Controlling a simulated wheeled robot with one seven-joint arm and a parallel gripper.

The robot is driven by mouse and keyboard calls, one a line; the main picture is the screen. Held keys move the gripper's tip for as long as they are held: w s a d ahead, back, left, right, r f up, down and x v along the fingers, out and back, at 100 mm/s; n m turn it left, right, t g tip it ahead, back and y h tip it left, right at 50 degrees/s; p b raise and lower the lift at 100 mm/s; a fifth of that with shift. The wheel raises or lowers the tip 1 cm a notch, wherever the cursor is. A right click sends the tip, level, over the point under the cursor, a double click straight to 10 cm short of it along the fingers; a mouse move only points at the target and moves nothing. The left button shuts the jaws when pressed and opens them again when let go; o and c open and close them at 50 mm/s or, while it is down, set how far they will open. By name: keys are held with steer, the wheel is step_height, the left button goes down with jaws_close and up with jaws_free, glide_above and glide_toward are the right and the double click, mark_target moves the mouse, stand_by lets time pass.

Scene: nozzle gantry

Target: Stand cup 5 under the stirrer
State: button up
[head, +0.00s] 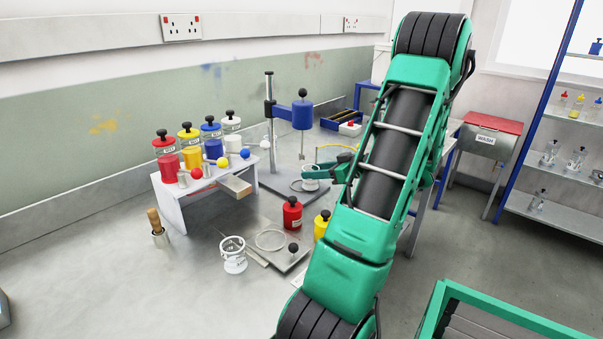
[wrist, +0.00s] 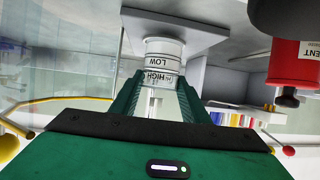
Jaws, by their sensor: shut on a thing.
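My gripper (wrist: 160,92) is shut on a clear cup (wrist: 165,52) with HIGH and LOW marks, which looks upside down in the wrist view. In the head view my gripper (head: 335,172) holds the cup (head: 310,183) over the stirrer's base plate (head: 268,182). The stirrer (head: 302,113) has a blue motor on a post, with a thin rod hanging down close to the cup. I cannot tell whether the rod is inside the cup. The cup's bottom looks on or just above the plate. No cup number is readable.
Another white-marked cup (head: 233,257) stands on the grey surface, near a scale-like plate (head: 288,256). A red bottle (head: 292,214) and a yellow bottle (head: 321,225) stand close to my arm. A white rack (head: 178,208) with coloured bottles is left of the stirrer.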

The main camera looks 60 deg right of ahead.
steer(key=x, duration=0.4)
steer(key=shift+w+r, duration=0.25)
steer(key=shift+r, duration=0.1)
steer(key=shift+s+f, duration=0.1)
steer(key=shift+f, duration=0.05)
steer(key=o, duration=1.2)
steer(key=shift+f, duration=0.1)
steer(key=v, duration=1.2)
